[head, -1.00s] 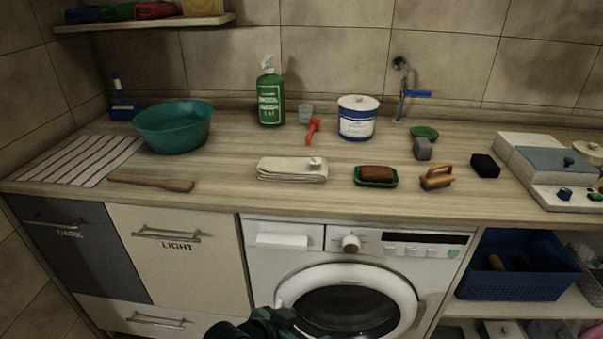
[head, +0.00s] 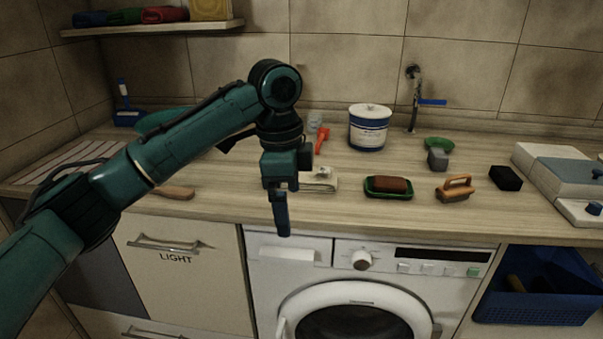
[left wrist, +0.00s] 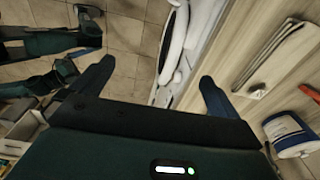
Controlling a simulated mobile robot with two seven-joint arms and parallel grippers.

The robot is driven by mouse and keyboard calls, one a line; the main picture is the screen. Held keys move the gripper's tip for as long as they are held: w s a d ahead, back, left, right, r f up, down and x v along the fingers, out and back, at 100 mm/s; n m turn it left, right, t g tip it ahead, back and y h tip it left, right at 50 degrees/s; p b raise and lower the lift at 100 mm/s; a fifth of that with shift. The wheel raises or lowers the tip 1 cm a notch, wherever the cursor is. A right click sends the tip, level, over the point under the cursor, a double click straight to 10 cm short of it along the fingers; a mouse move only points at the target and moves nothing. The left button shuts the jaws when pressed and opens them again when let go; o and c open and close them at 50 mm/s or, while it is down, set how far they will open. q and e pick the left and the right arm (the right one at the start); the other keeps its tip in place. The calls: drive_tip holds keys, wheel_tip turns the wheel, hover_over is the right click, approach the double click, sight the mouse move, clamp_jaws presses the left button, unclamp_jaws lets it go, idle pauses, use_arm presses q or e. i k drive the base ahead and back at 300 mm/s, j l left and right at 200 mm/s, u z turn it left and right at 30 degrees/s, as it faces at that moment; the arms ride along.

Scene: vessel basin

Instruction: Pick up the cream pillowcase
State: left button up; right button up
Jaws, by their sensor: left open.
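The cream pillowcase (head: 322,184) lies folded flat on the counter near its front edge. A small mark shows on its top. In the head view my left arm and gripper hide its left part. It also shows in the left wrist view (left wrist: 277,52), at upper right beyond the right finger. My left gripper (head: 282,212) points down in front of the pillowcase, near the counter's front edge. In the left wrist view its fingers (left wrist: 153,85) are spread wide with nothing between them. The pillowcase is outside the fingers.
A soap dish (head: 388,186) with a brown bar, a brush (head: 455,188) and a black block (head: 505,178) stand right of the pillowcase. A white-and-blue tub (head: 369,127) and a red-orange tool (head: 321,138) are behind it. The washing machine (head: 290,256) is below the counter.

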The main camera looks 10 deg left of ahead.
sight(322, 179)
drive_tip(key=i, duration=0.85)
